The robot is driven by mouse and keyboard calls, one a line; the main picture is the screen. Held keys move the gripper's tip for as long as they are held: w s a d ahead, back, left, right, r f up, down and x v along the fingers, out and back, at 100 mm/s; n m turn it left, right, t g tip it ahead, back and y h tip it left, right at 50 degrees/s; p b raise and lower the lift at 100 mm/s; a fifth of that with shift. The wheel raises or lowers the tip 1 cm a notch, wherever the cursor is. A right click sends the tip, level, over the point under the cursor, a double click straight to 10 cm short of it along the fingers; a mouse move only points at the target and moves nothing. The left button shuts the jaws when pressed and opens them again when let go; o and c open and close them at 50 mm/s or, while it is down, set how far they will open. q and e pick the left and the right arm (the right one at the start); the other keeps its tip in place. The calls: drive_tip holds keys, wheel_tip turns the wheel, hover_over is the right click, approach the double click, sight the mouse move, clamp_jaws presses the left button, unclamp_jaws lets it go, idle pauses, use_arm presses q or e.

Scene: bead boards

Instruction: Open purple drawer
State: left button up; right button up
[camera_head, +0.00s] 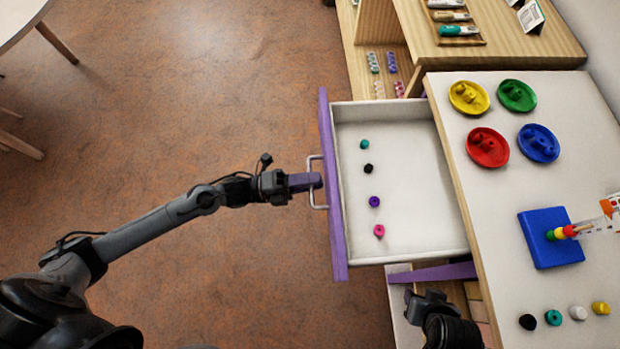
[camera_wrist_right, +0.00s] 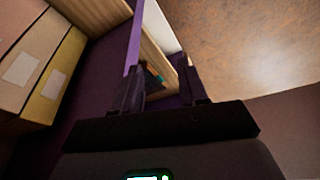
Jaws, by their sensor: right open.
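The purple drawer (camera_head: 336,235) stands pulled out from the white-topped cabinet, with its white inside exposed. Its wire handle (camera_head: 312,203) is on the purple front. My left gripper (camera_head: 314,181) is at the handle's middle and covers part of the bar; whether its fingers are closed on it cannot be seen from above. In the drawer lie a teal bead (camera_head: 364,144), a black bead (camera_head: 368,168), a purple bead (camera_head: 374,201) and a pink bead (camera_head: 379,231). My right gripper (camera_head: 420,298) is open, below the drawer's near side; it also shows in the right wrist view (camera_wrist_right: 160,88).
The cabinet top (camera_head: 480,210) holds colored dishes, a blue bead board (camera_head: 545,255) and several loose beads. A wooden shelf unit (camera_head: 500,50) stands at the back. Near my right gripper are boxes (camera_wrist_right: 40,65) and a purple panel (camera_head: 435,273).

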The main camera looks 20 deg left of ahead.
use_arm(q)
drive_tip(key=p+v, duration=0.1)
drive_tip(key=v, duration=0.9)
drive_tip(key=shift+s+a+p, duration=0.15)
drive_tip(key=shift+a+p, duration=0.2)
drive_tip(key=shift+f, duration=0.1)
